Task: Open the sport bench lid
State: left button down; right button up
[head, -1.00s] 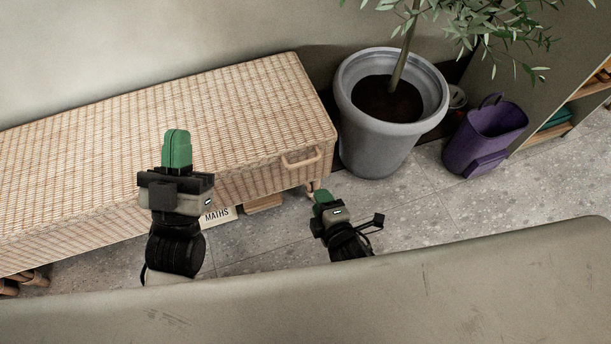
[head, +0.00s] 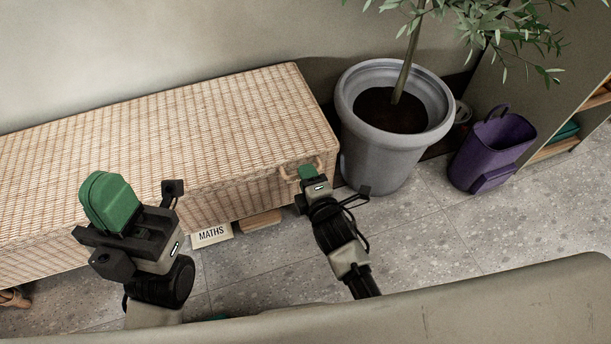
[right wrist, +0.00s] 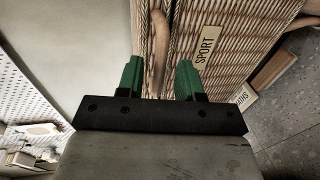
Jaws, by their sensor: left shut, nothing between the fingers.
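The sport bench is a long woven wicker bench with its lid (head: 200,125) closed. A wooden handle (head: 286,175) sits on its front near the right end. My right gripper (head: 308,172) is at this handle. In the right wrist view, the right gripper (right wrist: 160,77) is open, its green fingers on either side of the handle (right wrist: 159,45); I cannot tell if they touch it. A "SPORT" label (right wrist: 207,47) shows on the bench front there. My left gripper (head: 110,203) is shut and empty, in front of the bench toward its left.
A grey pot (head: 385,140) with a small tree stands right of the bench. A purple bag (head: 490,152) and a shelf (head: 555,142) are further right. A "MATHS" label (head: 212,236) shows low under the bench front. The tiled floor (head: 430,235) in front is clear.

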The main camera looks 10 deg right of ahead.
jog(key=shift+x, duration=0.9)
grip_shut()
